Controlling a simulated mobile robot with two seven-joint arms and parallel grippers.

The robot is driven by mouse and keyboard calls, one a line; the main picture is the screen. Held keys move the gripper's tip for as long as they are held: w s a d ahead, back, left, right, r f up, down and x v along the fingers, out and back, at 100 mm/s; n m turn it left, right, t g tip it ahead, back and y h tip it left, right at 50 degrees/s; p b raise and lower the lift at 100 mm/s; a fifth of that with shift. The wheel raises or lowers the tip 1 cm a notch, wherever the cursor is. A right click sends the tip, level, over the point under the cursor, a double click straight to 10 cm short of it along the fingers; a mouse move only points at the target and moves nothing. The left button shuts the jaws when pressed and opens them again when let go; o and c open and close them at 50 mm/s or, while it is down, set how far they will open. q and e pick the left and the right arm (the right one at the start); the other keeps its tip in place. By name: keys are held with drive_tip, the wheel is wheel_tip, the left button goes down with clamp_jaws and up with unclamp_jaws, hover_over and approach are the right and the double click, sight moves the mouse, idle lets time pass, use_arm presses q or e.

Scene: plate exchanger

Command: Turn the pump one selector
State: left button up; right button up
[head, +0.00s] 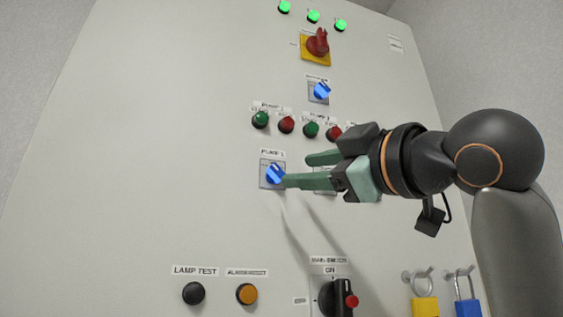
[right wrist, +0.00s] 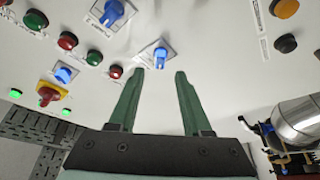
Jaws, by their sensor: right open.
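The pump one selector (head: 274,174) is a blue knob on a square plate under a "PUMP 1" label in the head view. I see no clear contact. My left gripper is out of view.
Green and red buttons (head: 286,125) line up above the selector. A red handle on a yellow plate (head: 317,43) and another blue selector (head: 320,91) are higher. Lamp test (head: 193,293), an orange button (head: 246,294) and a main breaker (head: 337,298) are below. The panel's left side is clear.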

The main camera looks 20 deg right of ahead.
sight(280, 173)
drive_tip(key=p+x, duration=0.2)
drive_tip(key=x, duration=0.4)
drive_tip(key=shift+w+a, duration=0.1)
drive_tip(key=shift+w, duration=0.15)
clamp_jaws()
